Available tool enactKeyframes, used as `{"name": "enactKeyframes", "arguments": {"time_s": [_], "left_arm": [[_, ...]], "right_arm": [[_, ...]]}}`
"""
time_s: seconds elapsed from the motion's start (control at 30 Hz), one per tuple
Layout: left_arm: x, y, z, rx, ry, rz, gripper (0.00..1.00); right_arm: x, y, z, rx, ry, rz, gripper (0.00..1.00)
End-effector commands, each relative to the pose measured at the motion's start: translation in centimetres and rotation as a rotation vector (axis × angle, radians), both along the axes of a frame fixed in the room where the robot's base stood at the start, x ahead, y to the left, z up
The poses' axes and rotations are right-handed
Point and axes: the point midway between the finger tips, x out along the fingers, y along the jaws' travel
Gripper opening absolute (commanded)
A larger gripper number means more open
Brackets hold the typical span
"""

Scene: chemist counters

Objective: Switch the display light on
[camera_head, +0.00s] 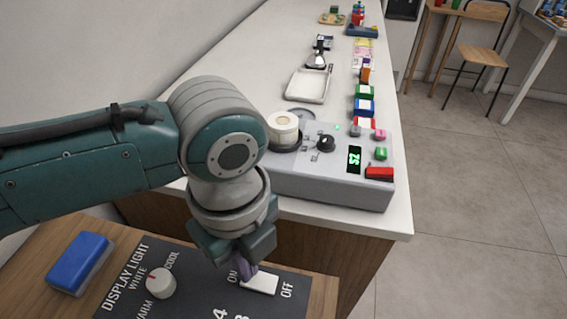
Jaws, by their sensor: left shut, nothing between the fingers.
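The dark display light panel (200,284) lies on a wooden surface at the bottom of the view. Its white rocker switch (263,284) sits between the printed words ON and OFF. My left gripper (247,273) points down at the ON end of the switch, shut and empty, with purple fingertips. The fingertips overlap that end in the picture, and I cannot tell whether they touch it. They hide part of the switch, so its tilt is unclear. A white knob (161,283) with a red mark sits on the panel's left, among the words WHITE, COOL and WARM. My right gripper is out of view.
A blue block (81,263) lies left of the panel. A grey device (330,187) with a green display, knob and buttons stands on the white counter (250,60) behind. A tray (307,85) and several small boxes sit farther back. Open floor lies right.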

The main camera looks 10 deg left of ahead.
Motion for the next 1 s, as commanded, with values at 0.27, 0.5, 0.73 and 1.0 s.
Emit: {"name": "enactKeyframes", "arguments": {"time_s": [0.27,0.5,0.73,1.0], "left_arm": [[0.0,0.0,-0.5,0.000,0.000,0.000,0.00],[0.0,0.0,-0.9,0.000,0.000,-0.001,0.00],[0.0,0.0,-1.2,-0.001,0.001,-0.001,0.00],[0.0,0.0,-0.1,-0.001,0.001,0.000,0.00]], "right_arm": [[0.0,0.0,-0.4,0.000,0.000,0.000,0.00],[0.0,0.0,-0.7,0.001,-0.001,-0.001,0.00],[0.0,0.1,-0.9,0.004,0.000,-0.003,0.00],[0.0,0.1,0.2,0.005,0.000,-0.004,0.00]]}}
